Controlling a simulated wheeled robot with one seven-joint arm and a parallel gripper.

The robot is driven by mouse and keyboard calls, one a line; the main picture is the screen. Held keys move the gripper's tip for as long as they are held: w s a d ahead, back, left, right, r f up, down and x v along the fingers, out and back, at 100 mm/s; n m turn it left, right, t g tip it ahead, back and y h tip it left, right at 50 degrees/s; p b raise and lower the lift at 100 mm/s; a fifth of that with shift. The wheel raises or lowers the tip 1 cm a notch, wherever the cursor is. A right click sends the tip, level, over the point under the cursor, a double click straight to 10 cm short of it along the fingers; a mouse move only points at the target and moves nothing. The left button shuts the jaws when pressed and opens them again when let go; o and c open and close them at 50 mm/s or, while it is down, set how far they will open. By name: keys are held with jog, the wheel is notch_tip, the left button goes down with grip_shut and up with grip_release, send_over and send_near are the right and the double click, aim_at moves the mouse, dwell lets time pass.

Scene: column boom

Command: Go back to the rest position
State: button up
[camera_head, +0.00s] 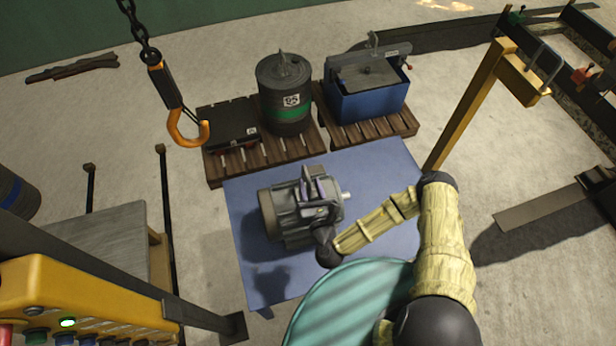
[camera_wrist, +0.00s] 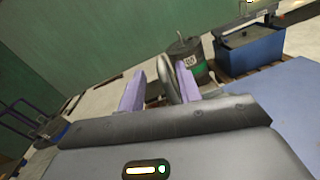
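My gripper (camera_head: 313,188) is at the top of a grey electric motor (camera_head: 290,222) on a blue table (camera_head: 245,235) in the head view. In the wrist view, my two purple fingers (camera_wrist: 158,88) stand apart with a clear gap, so the gripper is open. A grey ring-like part (camera_wrist: 168,78) shows between them; I cannot tell whether a finger touches it. Part of the motor's top is hidden by my gripper and wrist. My arm reaches in from the lower right.
An orange hook (camera_head: 188,128) hangs on a chain at upper left. Behind the table, pallets (camera_head: 265,155) hold a black case (camera_head: 230,125), a drum (camera_head: 285,95) and a blue bin (camera_head: 368,100). A yellow post (camera_head: 465,110) stands right. A yellow control box (camera_head: 80,295) is lower left.

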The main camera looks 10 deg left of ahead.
jog(key=shift+v, duration=1.25)
jog(key=shift+r, duration=0.1)
